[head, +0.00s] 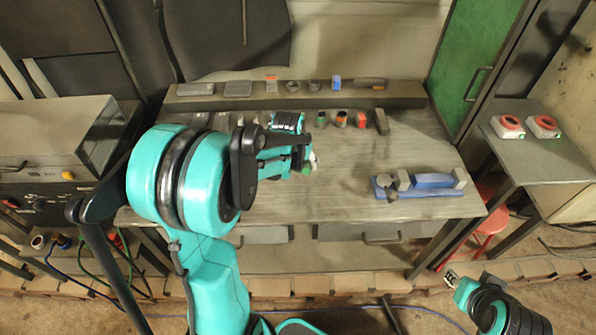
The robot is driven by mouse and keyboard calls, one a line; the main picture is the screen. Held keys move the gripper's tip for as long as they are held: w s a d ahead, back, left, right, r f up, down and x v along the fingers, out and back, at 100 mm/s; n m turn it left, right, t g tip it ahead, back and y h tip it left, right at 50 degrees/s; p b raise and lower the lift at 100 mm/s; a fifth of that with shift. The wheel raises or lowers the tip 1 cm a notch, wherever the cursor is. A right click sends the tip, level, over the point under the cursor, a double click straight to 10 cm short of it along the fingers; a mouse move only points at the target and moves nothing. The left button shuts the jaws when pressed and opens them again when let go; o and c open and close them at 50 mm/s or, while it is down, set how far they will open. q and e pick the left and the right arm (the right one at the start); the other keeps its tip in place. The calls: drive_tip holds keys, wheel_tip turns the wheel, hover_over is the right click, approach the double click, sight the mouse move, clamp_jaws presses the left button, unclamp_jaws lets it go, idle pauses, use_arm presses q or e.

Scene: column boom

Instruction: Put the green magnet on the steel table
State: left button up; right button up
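My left arm reaches over the long grey workbench (345,200), and its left gripper (307,160) is above the middle of the top. A small green piece (307,170), perhaps the green magnet, shows right at the fingertips. The fingers partly hide it, and I cannot tell whether they grip it or are only beside it. Another small item with green on it (320,120) stands in the row at the back of the bench. My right gripper (450,278) is low at the right, off the bench, small and unclear. I cannot tell which surface is the steel table.
A blue tray (425,193) with grey blocks lies at the bench's right. A smaller table (545,165) with two red-and-white items stands further right, a red stool (487,225) between. A raised shelf (205,103) with small items runs along the back. The bench's middle right is clear.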

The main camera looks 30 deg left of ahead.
sight(297, 175)
use_arm(q)
drive_tip(key=shift+w+a+f, duration=0.2)
drive_tip(key=shift+a+f, duration=0.2)
drive_tip(key=shift+a, duration=0.15)
drive_tip(key=shift+w+a+f, duration=0.2)
drive_tip(key=shift+a+f, duration=0.15)
drive_tip(key=shift+a, duration=0.15)
wheel_tip(297, 175, down, 3)
drive_tip(key=shift+f+b, duration=0.2)
drive_tip(key=shift+b, duration=0.75)
drive_tip(key=shift+f, duration=0.2)
drive_tip(key=shift+f, duration=0.15)
drive_tip(key=o, duration=1.7)
drive_tip(key=shift+c, duration=0.2)
